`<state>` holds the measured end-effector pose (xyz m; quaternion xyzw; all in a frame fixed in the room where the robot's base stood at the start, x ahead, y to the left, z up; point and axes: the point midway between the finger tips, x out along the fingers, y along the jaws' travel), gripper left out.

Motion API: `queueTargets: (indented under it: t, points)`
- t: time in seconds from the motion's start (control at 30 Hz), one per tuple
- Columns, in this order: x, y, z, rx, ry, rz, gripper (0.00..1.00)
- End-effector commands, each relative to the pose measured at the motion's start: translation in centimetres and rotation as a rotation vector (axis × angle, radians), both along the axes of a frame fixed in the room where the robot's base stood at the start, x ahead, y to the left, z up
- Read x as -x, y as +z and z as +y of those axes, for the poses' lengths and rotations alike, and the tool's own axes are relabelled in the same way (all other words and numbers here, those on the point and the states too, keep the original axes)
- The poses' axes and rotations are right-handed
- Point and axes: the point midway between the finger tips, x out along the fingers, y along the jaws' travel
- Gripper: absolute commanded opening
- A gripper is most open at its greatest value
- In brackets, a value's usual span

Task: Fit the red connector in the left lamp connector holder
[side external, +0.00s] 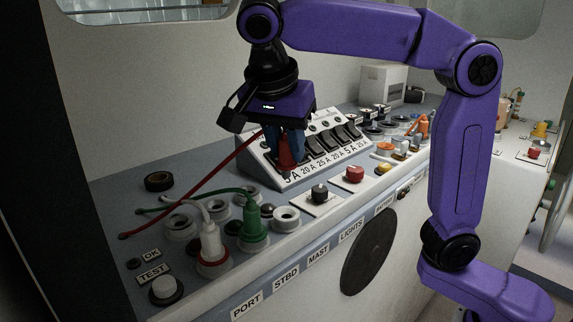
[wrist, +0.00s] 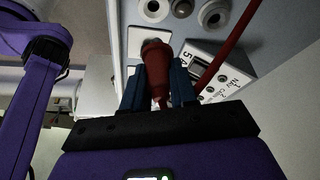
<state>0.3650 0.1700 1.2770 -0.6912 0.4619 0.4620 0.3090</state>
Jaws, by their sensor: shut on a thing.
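My gripper (side external: 287,145) is shut on the red connector (side external: 287,155), above the left end of the breaker panel. In the wrist view the connector (wrist: 158,65) sits between the blue fingers (wrist: 157,88). The front holder to the right (side external: 286,220) looks empty. Several holders behind are partly covered by cables.
The sloped breaker panel (side external: 306,158) stands close to my gripper. A black knob (side external: 319,192) and a red knob (side external: 354,173) lie in front of it. A black roll (side external: 159,181) rests at the back left. Green and white cables cross the rear holders.

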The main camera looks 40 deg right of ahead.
Motion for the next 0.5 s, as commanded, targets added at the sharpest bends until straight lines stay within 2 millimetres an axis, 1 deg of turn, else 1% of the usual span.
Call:
queueTargets:
  t: [0.13, 0.5]
  points:
    - [0.00, 0.70, 0.01, 0.000, 0.000, -0.001, 0.00]
    - [-0.11, 0.71, 0.17, 0.000, 0.011, 0.000, 0.00]
